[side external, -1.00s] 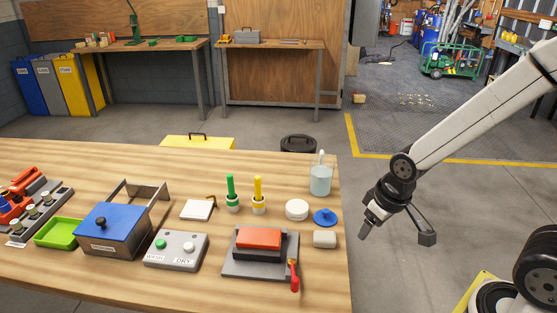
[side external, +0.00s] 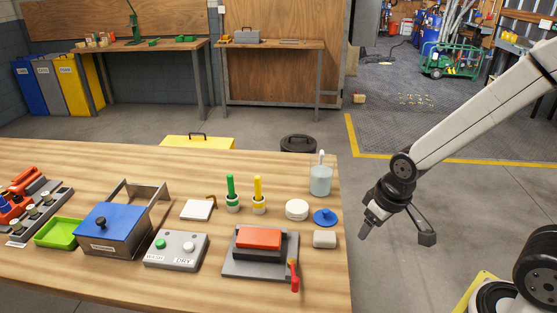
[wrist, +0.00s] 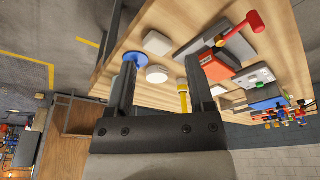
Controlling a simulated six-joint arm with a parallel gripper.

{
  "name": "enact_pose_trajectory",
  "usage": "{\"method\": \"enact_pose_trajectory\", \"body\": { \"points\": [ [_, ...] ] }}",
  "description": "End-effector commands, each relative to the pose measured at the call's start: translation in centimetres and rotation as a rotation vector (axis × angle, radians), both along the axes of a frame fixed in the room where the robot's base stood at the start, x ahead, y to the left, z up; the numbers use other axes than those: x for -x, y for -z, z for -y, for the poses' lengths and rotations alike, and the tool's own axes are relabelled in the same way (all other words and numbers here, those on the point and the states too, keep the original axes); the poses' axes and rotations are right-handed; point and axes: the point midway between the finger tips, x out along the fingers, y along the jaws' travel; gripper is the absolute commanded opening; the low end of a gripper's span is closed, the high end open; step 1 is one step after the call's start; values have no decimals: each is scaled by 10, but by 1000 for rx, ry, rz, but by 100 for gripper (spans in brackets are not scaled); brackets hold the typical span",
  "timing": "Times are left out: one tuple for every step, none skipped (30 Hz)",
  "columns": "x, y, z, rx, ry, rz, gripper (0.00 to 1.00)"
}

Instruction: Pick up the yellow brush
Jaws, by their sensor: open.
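The yellow brush (side external: 258,191) stands upright in a small holder (side external: 260,207) on the wooden table, just right of a green brush (side external: 230,188) in a similar holder. In the wrist view the yellow brush (wrist: 183,101) shows between the gripper fingers, nearer the right one, and is partly hidden by my gripper. My gripper (side external: 397,237) is open and empty, off the table's right edge and well apart from the brush. Its two fingers also show spread in the wrist view (wrist: 162,84).
Near the brush stand a white round box (side external: 297,209), a blue knobbed disc (side external: 325,217), a white block (side external: 324,239) and a glass beaker (side external: 320,180). In front is a red-and-grey press (side external: 260,245) with a red lever. A WASH/DRY box (side external: 176,250) and blue-lidded bin (side external: 115,230) sit left.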

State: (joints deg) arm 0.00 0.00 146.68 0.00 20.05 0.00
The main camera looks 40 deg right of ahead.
Motion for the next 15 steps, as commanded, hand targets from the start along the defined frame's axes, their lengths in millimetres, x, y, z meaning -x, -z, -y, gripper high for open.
{"method": "enact_pose_trajectory", "body": {
  "points": [
    [0, 0, 0, 0, 0, 0, 68],
    [0, 0, 0, 0, 0, 0, 68],
    [0, 0, 0, 0, 0, 0, 70],
    [0, 0, 0, 0, 0, 0, 70],
    [0, 0, 0, 0, 0, 0, 70],
    [0, 0, 0, 0, 0, 0, 70],
    [0, 0, 0, 0, 0, 0, 70],
    [0, 0, 0, 0, 0, 0, 70],
    [0, 0, 0, 0, 0, 0, 70],
    [0, 0, 0, 0, 0, 0, 70],
    [-1, 0, 0, 0, -1, 0, 70],
    [-2, 0, 0, 1, -4, 0, 70],
    [-3, -1, 0, 2, -8, -1, 70],
    [-5, -1, 0, 3, -12, -1, 70],
    [-7, -2, 0, 5, -19, -2, 70]
  ]
}}
